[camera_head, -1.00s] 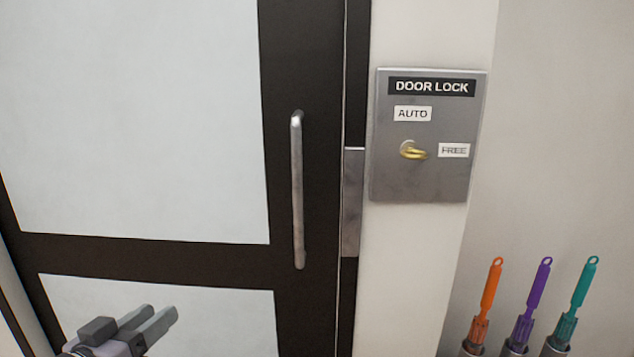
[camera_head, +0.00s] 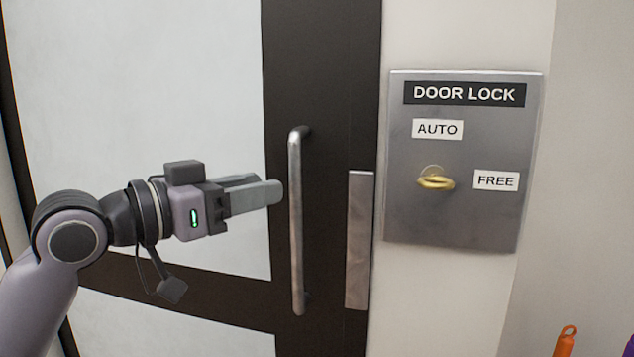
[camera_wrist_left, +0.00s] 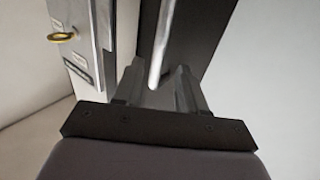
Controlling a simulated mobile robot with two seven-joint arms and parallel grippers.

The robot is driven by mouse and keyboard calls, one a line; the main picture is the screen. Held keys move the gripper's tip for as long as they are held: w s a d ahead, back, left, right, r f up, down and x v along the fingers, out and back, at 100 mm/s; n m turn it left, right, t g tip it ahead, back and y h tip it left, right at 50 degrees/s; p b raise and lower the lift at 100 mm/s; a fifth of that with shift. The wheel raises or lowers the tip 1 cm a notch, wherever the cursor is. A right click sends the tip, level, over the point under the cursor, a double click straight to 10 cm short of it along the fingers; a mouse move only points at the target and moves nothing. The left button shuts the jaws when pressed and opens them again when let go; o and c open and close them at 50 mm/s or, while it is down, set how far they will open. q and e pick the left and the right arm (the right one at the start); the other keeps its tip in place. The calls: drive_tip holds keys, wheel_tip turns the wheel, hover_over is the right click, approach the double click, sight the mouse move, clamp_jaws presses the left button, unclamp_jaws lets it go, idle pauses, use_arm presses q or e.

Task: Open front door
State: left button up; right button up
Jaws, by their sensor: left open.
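The front door (camera_head: 322,60) has a dark frame and pale glass panes, and it looks closed. Its vertical metal handle (camera_head: 297,225) is near the door's right edge. My left gripper (camera_head: 272,190) is open, with its fingertips just left of the handle in the head view. In the left wrist view the handle (camera_wrist_left: 162,45) runs down toward the space between the two fingers (camera_wrist_left: 158,85). I cannot tell whether the fingers touch it. My right gripper is not in view.
A grey door lock panel (camera_head: 460,225) is on the wall right of the door, with AUTO and FREE labels. Its yellow key (camera_head: 436,183) points toward FREE. A metal plate (camera_head: 359,240) is at the door's edge. An orange-handled item (camera_head: 566,343) shows at the lower right.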

use_arm(q)
drive_tip(key=x, duration=0.7)
drive_tip(key=shift+r+p, duration=0.15)
drive_tip(key=shift+p, duration=0.3)
clamp_jaws()
